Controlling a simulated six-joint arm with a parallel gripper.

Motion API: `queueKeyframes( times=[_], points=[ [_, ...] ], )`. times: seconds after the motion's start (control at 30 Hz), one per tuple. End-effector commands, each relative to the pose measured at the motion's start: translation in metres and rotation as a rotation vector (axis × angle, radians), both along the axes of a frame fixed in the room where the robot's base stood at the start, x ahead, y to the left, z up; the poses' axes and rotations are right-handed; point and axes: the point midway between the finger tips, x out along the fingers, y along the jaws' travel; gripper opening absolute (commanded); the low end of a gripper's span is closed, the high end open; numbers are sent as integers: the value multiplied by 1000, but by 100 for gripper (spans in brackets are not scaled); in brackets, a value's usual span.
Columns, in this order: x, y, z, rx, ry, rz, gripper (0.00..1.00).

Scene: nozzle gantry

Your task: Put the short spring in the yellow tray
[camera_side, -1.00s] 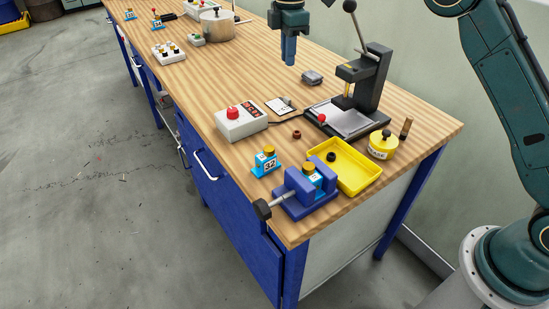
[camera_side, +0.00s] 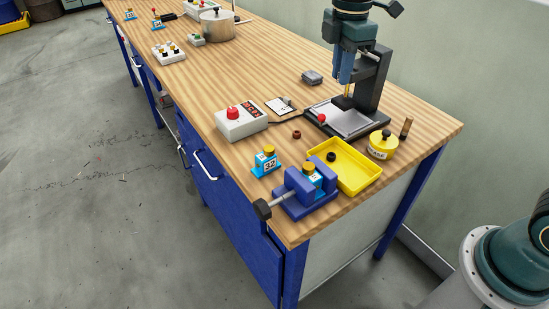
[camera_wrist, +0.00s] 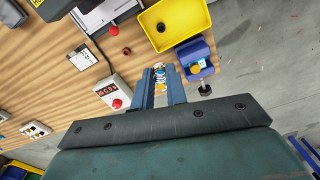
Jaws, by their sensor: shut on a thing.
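My gripper (camera_side: 346,82) is high over the bench, in front of the black press in the side view. In the wrist view its two blue fingers (camera_wrist: 160,78) are shut on a small coiled thing, which looks like the short spring (camera_wrist: 159,74). A small black round part (camera_side: 331,157) lies in the tray.
A blue vise (camera_side: 296,200) and a blue block marked 32 (camera_side: 264,166) stand beside the tray. The black press (camera_side: 372,85), a yellow pot (camera_side: 383,148) and a white box with a red button (camera_side: 241,124) are near. A brown ring (camera_side: 297,134) lies on the bench.

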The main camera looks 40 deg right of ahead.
Motion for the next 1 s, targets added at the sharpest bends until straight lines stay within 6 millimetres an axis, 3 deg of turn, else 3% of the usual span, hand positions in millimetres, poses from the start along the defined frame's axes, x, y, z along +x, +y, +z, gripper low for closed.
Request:
queueKeyframes(
  times=[0.2,0.4,0.6,0.87,1.0],
  points=[
    [-44,-6,-5,0,-1,6,0],
    [-73,-9,-11,0,1,10,0],
    [-86,-11,-15,0,0,12,0],
    [-87,-11,-17,0,1,12,0],
    [-87,-11,-28,0,3,12,0]
  ],
)
